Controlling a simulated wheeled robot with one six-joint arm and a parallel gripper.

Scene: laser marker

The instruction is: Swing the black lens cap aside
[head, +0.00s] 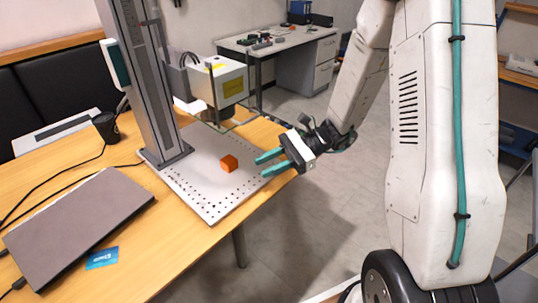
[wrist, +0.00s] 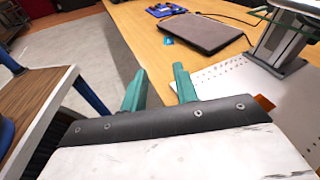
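I cannot make out the black lens cap in either view. The laser marker's grey column (head: 150,80) stands on a white perforated base plate (head: 205,200), and the column's foot also shows in the wrist view (wrist: 280,45). A white box with yellow labels (head: 232,85) is beside the column. My gripper (head: 260,167) is at the right edge of the base plate, just right of an orange block (head: 229,163). Its two teal fingers are apart with nothing between them, as the wrist view also shows (wrist: 159,68). The block is partly hidden in the wrist view (wrist: 265,102).
A closed grey laptop (head: 80,225) and a blue card (head: 102,258) lie on the wooden table (head: 170,240). A black cup (head: 105,126) stands left of the column. A clear panel (head: 232,122) rises behind the block.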

